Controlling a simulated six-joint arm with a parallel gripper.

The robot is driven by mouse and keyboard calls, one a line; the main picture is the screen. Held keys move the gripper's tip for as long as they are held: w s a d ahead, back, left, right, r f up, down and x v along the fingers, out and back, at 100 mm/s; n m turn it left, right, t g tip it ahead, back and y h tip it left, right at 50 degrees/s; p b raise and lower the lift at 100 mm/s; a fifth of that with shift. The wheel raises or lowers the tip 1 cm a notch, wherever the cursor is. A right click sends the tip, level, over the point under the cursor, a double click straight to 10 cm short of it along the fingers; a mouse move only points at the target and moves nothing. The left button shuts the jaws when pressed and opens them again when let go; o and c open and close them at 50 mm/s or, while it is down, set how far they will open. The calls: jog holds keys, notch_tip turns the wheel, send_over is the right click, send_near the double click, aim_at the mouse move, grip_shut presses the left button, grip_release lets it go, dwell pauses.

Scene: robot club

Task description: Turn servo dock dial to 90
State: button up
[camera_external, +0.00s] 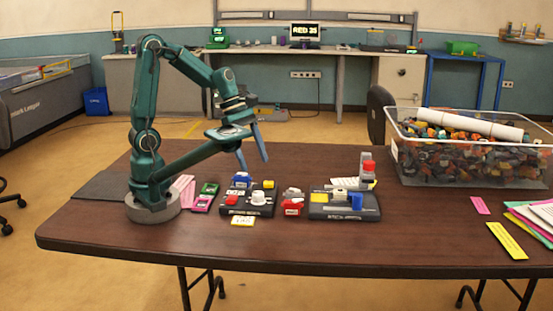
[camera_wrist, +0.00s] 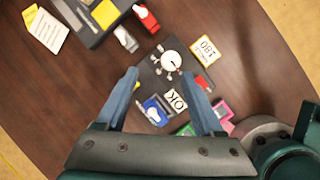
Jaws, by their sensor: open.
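The servo dock (camera_external: 235,211) is a dark block on the table in front of my arm, with small coloured parts on it. Its white round dial (camera_external: 259,197) stands on the dock. In the wrist view the white dial (camera_wrist: 171,61) has a small dark mark near its right side, but I cannot read its angle for sure. A yellow-edged card reading 180 (camera_wrist: 206,50) lies beside the dock, and a white OK label (camera_wrist: 176,100) shows too. My gripper (camera_external: 253,162) is open and empty above the dock. In the wrist view the dial appears just beyond its fingertips (camera_wrist: 159,74).
A second dark dock (camera_external: 325,211) with yellow and blue parts stands to the right, with a red and grey stack (camera_external: 367,166) behind it. Red pieces (camera_external: 293,203) lie between the docks. A clear bin of bricks (camera_external: 470,160) fills the back right. The front of the table is clear.

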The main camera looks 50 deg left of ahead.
aim_at(258, 193)
jog(key=shift+s+d+f+g, duration=0.1)
jog(key=shift+d+f+g, duration=0.15)
jog(key=shift+f, duration=0.4)
jog(key=shift+s+d+f+g, duration=0.1)
jog(key=shift+f+g, duration=0.15)
jog(key=shift+f, duration=0.35)
jog(key=shift+s+d+f, duration=0.15)
jog(key=shift+d+f, duration=0.1)
jog(key=shift+f, duration=0.45)
jog(key=shift+x, duration=2.15)
jog(key=shift+a, duration=0.1)
grip_shut()
